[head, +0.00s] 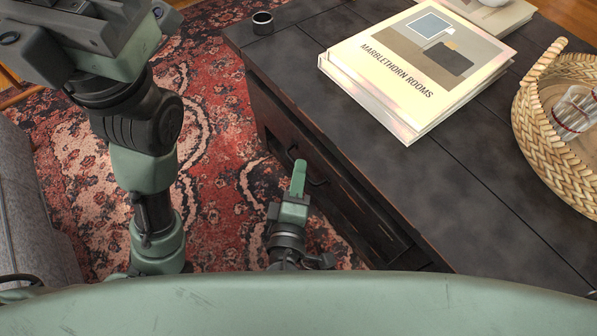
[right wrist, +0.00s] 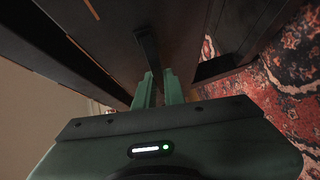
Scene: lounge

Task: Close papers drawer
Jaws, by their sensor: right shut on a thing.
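The dark wooden coffee table (head: 400,150) has drawer fronts along its side facing me. A drawer front (head: 283,128) with a dark handle (head: 317,182) is beside my right gripper (head: 299,176). In the right wrist view the fingers of this gripper (right wrist: 158,88) are shut around the lower end of the dark handle (right wrist: 148,48), against the brown drawer front (right wrist: 178,35). How far the drawer stands out, and any papers inside, cannot be made out. My left arm is raised at the left of the head view, its fingers out of sight.
On the tabletop are a book (head: 420,60), a small dark cup (head: 263,22) and a woven basket (head: 530,115) holding a glass (head: 575,108). A patterned red rug (head: 215,120) covers the floor. A grey sofa (head: 35,215) stands at left.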

